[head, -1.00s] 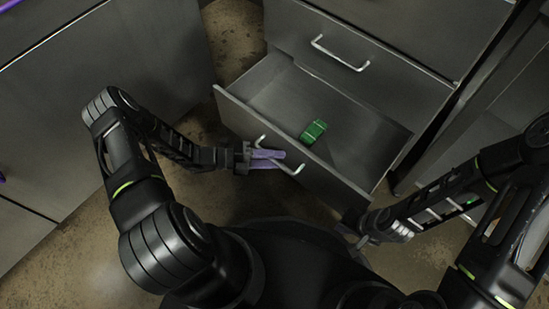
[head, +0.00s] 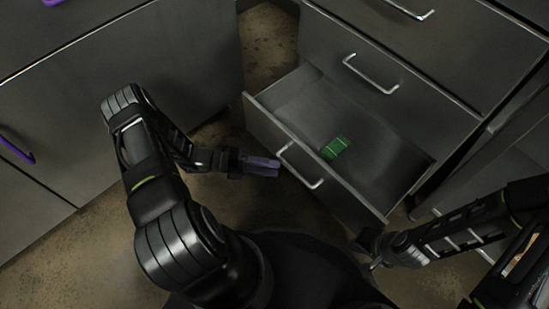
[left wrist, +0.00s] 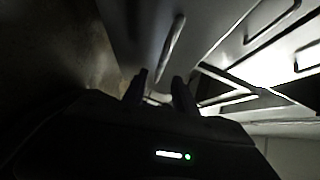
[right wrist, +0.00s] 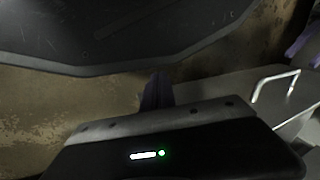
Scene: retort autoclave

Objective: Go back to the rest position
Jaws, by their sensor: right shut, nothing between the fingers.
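My left gripper (head: 262,166) has purple fingers and is just left of the open drawer's handle (head: 299,166), with nothing between them. In the left wrist view its two dark fingers (left wrist: 160,88) stand apart. The open drawer (head: 375,160) holds a green block-like item (head: 335,148). My right gripper (head: 368,250) is low beside the drawer's near right corner, small and dark in the head view. In the right wrist view its fingers (right wrist: 157,90) are together and empty.
Closed drawers with metal handles (head: 371,74) rise above the open one. A grey cabinet (head: 140,90) with a purple handle (head: 16,149) stands at the left. Brown floor (head: 90,245) shows between the cabinets and my body.

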